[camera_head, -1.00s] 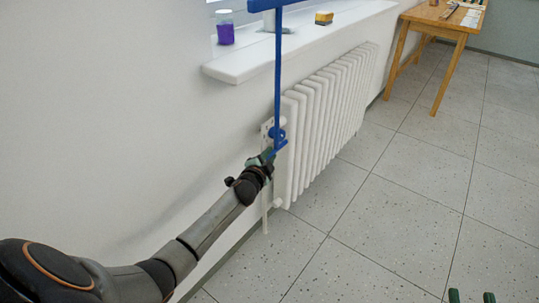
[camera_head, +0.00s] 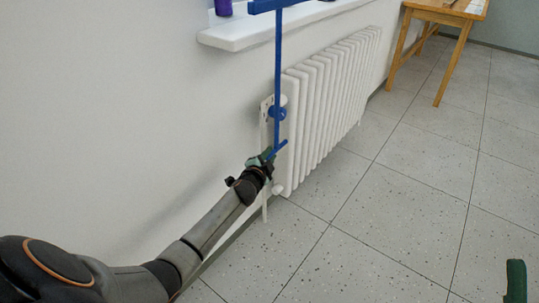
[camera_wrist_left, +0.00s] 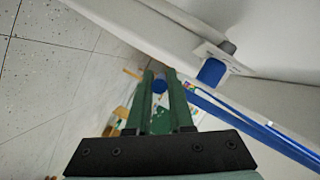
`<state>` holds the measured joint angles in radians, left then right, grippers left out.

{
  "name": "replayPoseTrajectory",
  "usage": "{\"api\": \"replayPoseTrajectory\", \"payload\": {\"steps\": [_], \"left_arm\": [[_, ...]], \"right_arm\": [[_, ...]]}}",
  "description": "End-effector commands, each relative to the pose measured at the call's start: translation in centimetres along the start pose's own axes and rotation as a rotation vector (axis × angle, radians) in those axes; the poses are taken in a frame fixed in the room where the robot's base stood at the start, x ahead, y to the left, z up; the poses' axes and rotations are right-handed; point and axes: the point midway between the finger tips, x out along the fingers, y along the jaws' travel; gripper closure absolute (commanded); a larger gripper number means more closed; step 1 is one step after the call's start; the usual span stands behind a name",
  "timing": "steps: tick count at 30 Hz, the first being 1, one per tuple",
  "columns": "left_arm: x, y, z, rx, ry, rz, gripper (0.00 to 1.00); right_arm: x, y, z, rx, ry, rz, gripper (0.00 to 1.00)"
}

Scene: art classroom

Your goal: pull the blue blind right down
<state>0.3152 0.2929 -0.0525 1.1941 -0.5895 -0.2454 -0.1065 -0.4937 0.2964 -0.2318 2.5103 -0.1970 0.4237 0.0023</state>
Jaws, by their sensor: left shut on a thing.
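The blue blind shows at the top of the head view as a blue bottom bar (camera_head: 279,5), just above the sill's near end in the picture. My right gripper shows only as one green finger (camera_head: 516,281) at the bottom right, far from the blind.
A wooden table (camera_head: 450,15) stands at the back. The tiled floor (camera_head: 410,200) is clear.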

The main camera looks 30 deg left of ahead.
Motion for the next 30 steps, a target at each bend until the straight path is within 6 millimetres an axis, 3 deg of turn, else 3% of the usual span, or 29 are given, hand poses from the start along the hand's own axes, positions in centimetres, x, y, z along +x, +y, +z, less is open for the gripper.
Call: {"api": "replayPoseTrajectory", "payload": {"steps": [1,7,27,28,30], "left_arm": [[0.1,0.9,0.4,0.000,-0.002,0.005,1.00],[0.3,1.7,0.9,0.000,-0.001,0.005,1.00],[0.4,2.4,1.4,-0.003,-0.005,0.008,1.00],[0.4,2.4,1.4,-0.003,-0.005,0.009,0.78],[0.4,2.4,1.4,-0.003,-0.005,0.009,0.70]], "right_arm": [[-0.5,-0.2,0.5,0.005,-0.001,0.000,0.50],[-1.0,-0.6,1.1,0.025,-0.005,0.003,0.50],[-1.4,-1.0,1.5,0.034,-0.011,-0.012,0.50],[-1.4,-1.0,1.5,0.034,-0.010,-0.011,0.50],[-1.4,-1.0,1.5,0.034,-0.009,-0.011,0.50]]}}
